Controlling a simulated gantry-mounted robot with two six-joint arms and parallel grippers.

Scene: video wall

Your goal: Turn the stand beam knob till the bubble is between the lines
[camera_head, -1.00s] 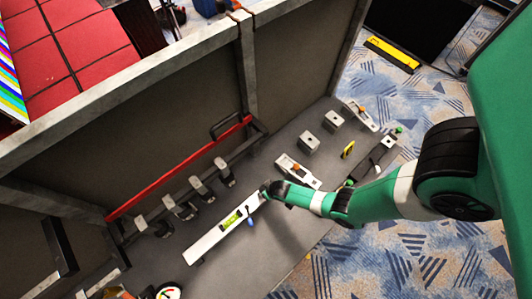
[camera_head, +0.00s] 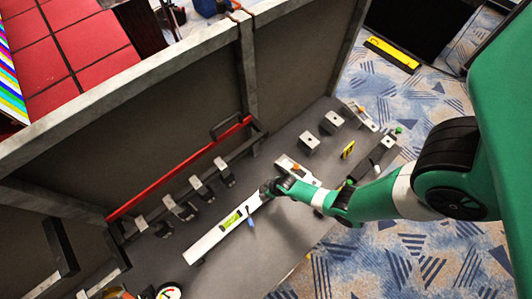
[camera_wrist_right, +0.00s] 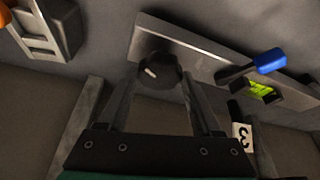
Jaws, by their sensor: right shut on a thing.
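The stand beam (camera_head: 208,241) is a long pale bar on the grey panel, with a green bubble vial (camera_head: 232,219) set in it. The bubble's place against the lines is too small to tell. The round black knob (camera_wrist_right: 157,70), with a pale mark, sits at the beam's end. My right gripper (camera_head: 270,187) is at that end, and its fingers (camera_wrist_right: 157,76) are shut on the knob's two sides. My left gripper is out of view.
Several clamps (camera_head: 202,188) and a red bar (camera_head: 180,168) lie beyond the beam, below the dark frame wall. Blocks (camera_head: 310,140) and a yellow piece (camera_head: 348,149) stand to the right. A round gauge (camera_head: 169,292) is at the lower left.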

